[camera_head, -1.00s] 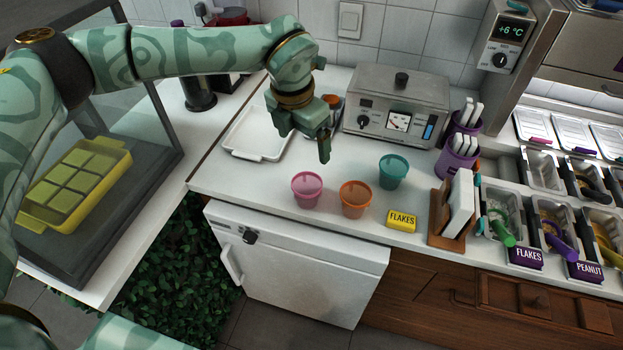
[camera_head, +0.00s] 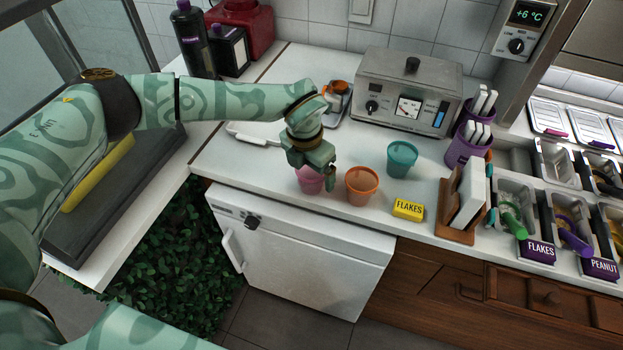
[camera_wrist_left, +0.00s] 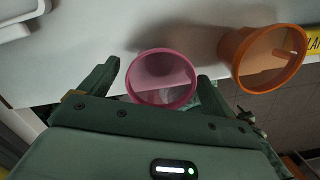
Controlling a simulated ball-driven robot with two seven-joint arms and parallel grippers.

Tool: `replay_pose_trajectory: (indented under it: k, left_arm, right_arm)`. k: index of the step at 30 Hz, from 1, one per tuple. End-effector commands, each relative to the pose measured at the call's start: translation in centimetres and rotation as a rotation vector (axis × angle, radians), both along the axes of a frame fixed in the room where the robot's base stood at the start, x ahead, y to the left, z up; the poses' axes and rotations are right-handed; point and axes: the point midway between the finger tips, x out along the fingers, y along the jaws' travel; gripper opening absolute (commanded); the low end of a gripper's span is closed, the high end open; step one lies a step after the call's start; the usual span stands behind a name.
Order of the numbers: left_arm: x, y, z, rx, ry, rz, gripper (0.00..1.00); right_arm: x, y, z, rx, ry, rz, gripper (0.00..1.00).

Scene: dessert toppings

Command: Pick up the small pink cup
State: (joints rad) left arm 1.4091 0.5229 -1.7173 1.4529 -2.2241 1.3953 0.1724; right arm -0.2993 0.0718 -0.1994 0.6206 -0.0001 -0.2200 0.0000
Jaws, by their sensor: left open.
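The small pink cup (camera_head: 309,181) stands on the white counter (camera_head: 235,171) near its front edge. In the head view my left gripper (camera_head: 325,180) is directly over and in front of it and hides its upper part. In the left wrist view the pink cup (camera_wrist_left: 163,80) shows its open mouth, between the two spread fingers of my left gripper (camera_wrist_left: 158,84). The gripper is open, and I cannot tell whether a finger touches the cup. My right gripper is not in view.
An orange cup (camera_head: 361,186) stands close to the right of the pink one, with a teal cup (camera_head: 402,158) behind it. A yellow FLAKES block (camera_head: 408,209) lies further right. A metal appliance (camera_head: 409,92) stands behind. A white tray (camera_head: 254,133) lies at the back left.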

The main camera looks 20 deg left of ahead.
Motion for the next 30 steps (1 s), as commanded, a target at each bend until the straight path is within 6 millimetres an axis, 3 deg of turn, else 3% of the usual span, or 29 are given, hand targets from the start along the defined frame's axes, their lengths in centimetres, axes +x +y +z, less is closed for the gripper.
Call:
replay_pose_trajectory:
  k: [2,8,14,25,30]
  left_arm:
    - [0.1,-0.1,-1.2,0.000,0.001,0.000,0.89]
    - [0.2,-0.1,-1.2,0.000,-0.001,0.000,0.89]
    - [0.1,-0.1,-1.2,0.000,-0.001,0.000,0.42]
    - [0.1,-0.1,-1.0,0.000,-0.001,0.000,0.42]
    - [0.2,-0.1,0.3,-0.001,-0.002,0.000,0.42]
  right_arm:
    - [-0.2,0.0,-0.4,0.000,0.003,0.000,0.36]
    - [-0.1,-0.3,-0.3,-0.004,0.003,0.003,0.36]
    - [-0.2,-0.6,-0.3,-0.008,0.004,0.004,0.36]
    - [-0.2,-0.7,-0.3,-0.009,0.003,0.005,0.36]
    - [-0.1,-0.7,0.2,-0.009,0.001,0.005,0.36]
